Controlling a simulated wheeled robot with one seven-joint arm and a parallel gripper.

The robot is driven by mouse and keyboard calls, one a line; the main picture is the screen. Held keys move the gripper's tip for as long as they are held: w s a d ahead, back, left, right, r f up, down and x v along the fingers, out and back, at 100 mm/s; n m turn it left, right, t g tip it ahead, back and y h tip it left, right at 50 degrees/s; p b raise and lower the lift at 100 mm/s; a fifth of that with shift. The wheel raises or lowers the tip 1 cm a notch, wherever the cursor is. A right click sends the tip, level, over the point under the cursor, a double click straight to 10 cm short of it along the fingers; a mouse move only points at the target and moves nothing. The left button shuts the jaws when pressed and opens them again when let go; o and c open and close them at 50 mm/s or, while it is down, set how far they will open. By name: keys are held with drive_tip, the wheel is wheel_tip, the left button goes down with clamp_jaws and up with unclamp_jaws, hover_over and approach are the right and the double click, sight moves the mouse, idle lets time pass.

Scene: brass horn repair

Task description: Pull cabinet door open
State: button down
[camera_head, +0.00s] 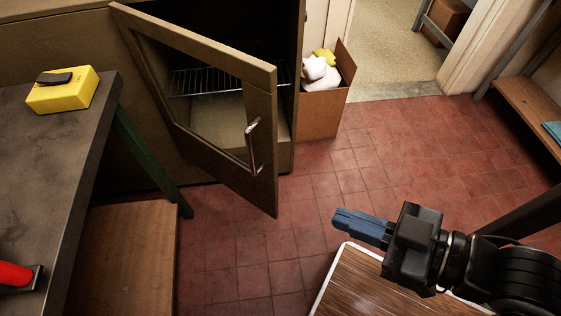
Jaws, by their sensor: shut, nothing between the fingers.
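The cabinet (60,45) is brown and stands at the upper left. Its door (262,190) has a dark frame around a window and stands ajar, swung out over the red floor. A metal handle (251,146) sits upright on the door's free edge side. A wire rack (215,82) shows inside. My gripper (338,222) has blue fingers and is at the lower right, pointing left. It is shut and empty, apart from the door and to the right of its handle.
A grey workbench (50,150) with a yellow box (62,92) and a red-handled tool (15,275) is at left. An open cardboard box (320,115) stands beside the cabinet. A wooden shelf (530,105) is at right. Red tiles (380,150) between are clear.

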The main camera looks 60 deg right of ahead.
sight(277, 162)
drive_tip(key=w+d+f+m+g+h+b, duration=0.1)
drive_tip(key=w+d+f+g, duration=0.4)
drive_tip(key=f, duration=0.6)
drive_tip(key=w+d+f+m+g+b, duration=0.1)
drive_tip(key=w+d+f+g, duration=0.1)
drive_tip(key=w+d+f, duration=0.7)
drive_tip(key=w+d+r+n+g+y+b, duration=0.1)
drive_tip(key=w+d+r+y, duration=0.15)
drive_tip(key=d, duration=0.35)
drive_tip(key=w+d+r+n+g+y+b, duration=0.1)
drive_tip(key=w+d+y, duration=0.1)
drive_tip(key=d+y, duration=0.3)
drive_tip(key=w+a+f+h, duration=0.1)
drive_tip(key=w+a+f, duration=0.3)
drive_tip(key=a+f, duration=0.3)
drive_tip(key=shift+w+f+p, duration=0.15)
drive_tip(key=shift+f+p, duration=0.25)
drive_tip(key=shift+f, duration=0.3)
drive_tip(key=shift+a, duration=0.15)
